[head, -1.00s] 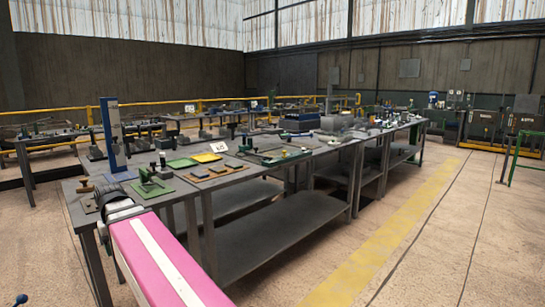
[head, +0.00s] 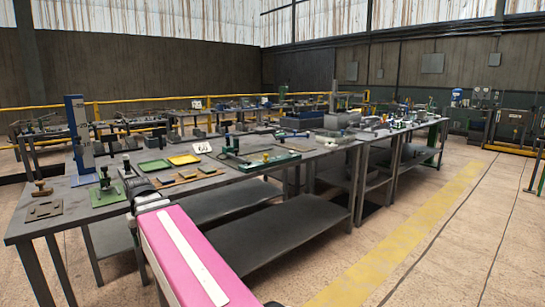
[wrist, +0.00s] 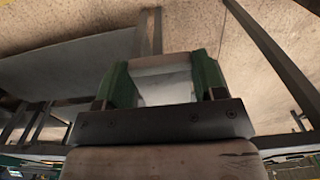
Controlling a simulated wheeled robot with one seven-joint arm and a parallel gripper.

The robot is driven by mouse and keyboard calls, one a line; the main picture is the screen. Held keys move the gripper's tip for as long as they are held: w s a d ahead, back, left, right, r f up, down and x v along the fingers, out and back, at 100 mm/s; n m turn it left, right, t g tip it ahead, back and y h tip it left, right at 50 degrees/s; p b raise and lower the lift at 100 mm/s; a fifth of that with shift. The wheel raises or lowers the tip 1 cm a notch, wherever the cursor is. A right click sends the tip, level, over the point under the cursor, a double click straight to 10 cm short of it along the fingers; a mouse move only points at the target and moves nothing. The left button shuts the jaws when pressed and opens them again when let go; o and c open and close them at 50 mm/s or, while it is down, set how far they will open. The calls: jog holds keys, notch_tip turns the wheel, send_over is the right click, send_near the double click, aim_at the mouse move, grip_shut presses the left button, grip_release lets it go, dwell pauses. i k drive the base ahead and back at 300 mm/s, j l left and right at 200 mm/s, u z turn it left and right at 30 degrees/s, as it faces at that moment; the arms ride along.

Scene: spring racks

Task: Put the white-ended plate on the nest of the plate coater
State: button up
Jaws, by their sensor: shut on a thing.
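My gripper (wrist: 165,84) shows in the wrist view with two green fingers shut on a pale plate (wrist: 166,90). The plate has a whitish face and a duller, greyish band at its far edge. In the head view my pink arm reaches towards the near bench; the gripper and plate cannot be made out there. I cannot tell for sure which device is the plate coater. A green-based fixture with dark posts (head: 108,190), a green tray (head: 153,166) and a yellow tray (head: 184,160) stand on the near bench (head: 225,186), beyond my arm.
A tall blue column (head: 80,135) stands at the bench's left. A brown board with small plates (head: 190,178) and a green frame fixture (head: 255,160) lie further right. A number sign (head: 202,148) stands behind. Open floor with a yellow stripe (head: 395,235) runs along the right.

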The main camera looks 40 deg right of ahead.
aim_at(257, 158)
jog(key=l, duration=1.05)
jog(key=k+l, duration=0.15)
jog(key=l, duration=0.9)
